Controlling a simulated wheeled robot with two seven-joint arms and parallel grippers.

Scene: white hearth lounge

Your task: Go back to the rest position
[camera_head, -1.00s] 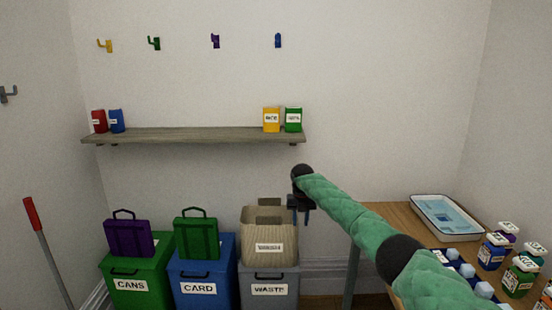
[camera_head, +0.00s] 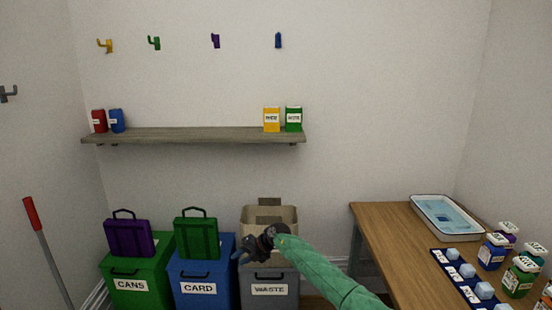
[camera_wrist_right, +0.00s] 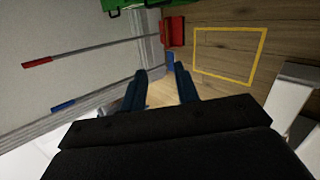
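My left gripper is not in view.
Green CANS (camera_head: 137,286) and blue CARD (camera_head: 203,284) bins carry purple and green cases. A wooden table (camera_head: 385,235) at right holds a tray (camera_head: 444,216), jars and cubes. The right wrist view shows a yellow floor outline (camera_wrist_right: 228,77) and a red-handled tool (camera_wrist_right: 38,62).

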